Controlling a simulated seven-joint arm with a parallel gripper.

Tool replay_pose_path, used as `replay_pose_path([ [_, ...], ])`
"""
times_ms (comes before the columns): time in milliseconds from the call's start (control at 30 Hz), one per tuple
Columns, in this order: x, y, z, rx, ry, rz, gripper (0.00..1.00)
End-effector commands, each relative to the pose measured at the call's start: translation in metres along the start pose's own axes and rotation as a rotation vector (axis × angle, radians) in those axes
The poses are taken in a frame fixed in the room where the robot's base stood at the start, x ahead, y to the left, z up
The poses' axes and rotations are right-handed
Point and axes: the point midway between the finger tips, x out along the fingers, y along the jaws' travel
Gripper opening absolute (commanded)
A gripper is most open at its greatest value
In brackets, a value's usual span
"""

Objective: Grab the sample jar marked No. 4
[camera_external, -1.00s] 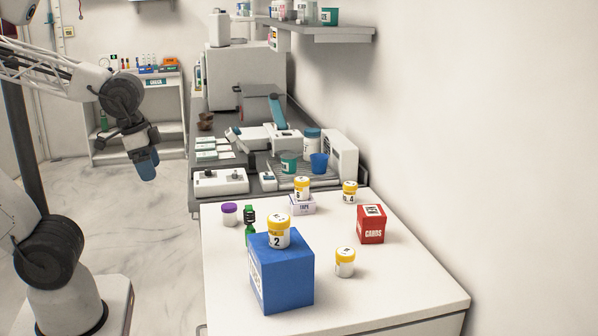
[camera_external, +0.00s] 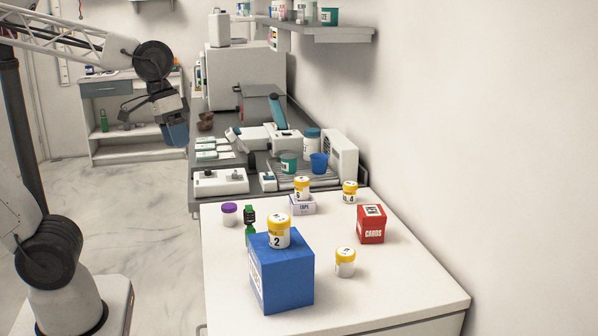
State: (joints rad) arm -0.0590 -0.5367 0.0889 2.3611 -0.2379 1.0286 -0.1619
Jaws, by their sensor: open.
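The sample jar marked 4 (camera_external: 349,192) is white with a yellow lid. It stands upright on the white table at the back right, behind the red cards box. Other yellow-lidded jars are a jar marked 2 (camera_external: 276,237) on a blue box, a jar (camera_external: 302,188) on a small tape box, and a jar (camera_external: 345,262) on the table whose number I cannot read. My gripper (camera_external: 177,135) is open and empty. It hangs in the air left of the counter, well apart from every jar, with its fingertips pointing down.
The blue box (camera_external: 281,272) stands at the table's front left. The red cards box (camera_external: 371,224) is right of the tape box (camera_external: 301,205). A purple-lidded jar (camera_external: 230,214) and a green item (camera_external: 249,222) stand at the left. The white table (camera_external: 400,285) is clear at front right.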

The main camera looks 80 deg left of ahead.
Motion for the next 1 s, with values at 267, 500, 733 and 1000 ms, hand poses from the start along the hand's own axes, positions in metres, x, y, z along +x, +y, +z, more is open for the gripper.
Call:
replay_pose_path([
  [267, 0.005, 0.022, -0.074, -0.347, -0.049, 0.156, 0.79],
  [500, 0.011, 0.031, -0.143, -0.649, -0.1, 0.289, 0.79],
  [733, 0.019, 0.031, -0.214, -0.938, -0.158, 0.417, 0.79],
  [1000, 0.032, 0.015, -0.3, -1.274, -0.242, 0.572, 0.79],
])
